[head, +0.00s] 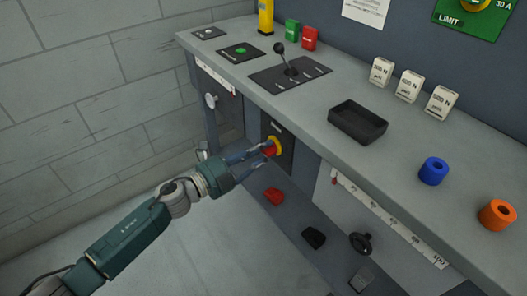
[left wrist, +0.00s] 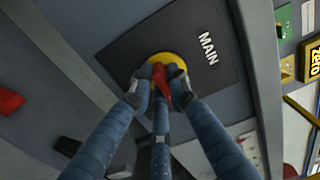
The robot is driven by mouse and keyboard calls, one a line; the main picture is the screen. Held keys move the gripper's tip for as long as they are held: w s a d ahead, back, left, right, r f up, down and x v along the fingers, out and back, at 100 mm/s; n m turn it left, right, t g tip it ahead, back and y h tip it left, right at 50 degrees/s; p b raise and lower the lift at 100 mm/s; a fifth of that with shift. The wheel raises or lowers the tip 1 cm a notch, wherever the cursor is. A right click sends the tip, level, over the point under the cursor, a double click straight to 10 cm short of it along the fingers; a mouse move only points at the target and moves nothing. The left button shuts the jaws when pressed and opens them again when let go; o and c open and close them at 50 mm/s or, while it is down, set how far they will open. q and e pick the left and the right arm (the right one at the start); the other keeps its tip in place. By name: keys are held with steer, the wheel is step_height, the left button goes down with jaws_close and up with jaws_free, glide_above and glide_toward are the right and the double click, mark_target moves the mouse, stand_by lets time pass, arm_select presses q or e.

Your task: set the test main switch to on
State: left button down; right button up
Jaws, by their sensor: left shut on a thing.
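The main switch (head: 276,143) is a red handle on a yellow disc, on a dark plate on the cabinet front below the bench top. In the left wrist view the switch (left wrist: 165,60) sits beside the white word MAIN on its plate (left wrist: 211,80). My left gripper (head: 264,149) reaches it from the left. Its fingers (left wrist: 158,90) are closed around the red handle, which partly hides it. I cannot read any on or off mark, so the setting is unclear. My right gripper is out of view.
The bench top (head: 330,88) above carries a black lever (head: 289,65), white weight blocks (head: 409,86), a black tray (head: 357,122), and blue (head: 433,171) and orange (head: 497,215) rings. A red piece (head: 274,196) and a black handwheel (head: 361,243) are lower down. Open floor lies left.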

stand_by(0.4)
arm_select(q)
steer(key=c, duration=1.7)
jaws_free()
steer(key=shift+o, duration=0.2)
steer(key=v, duration=1.2)
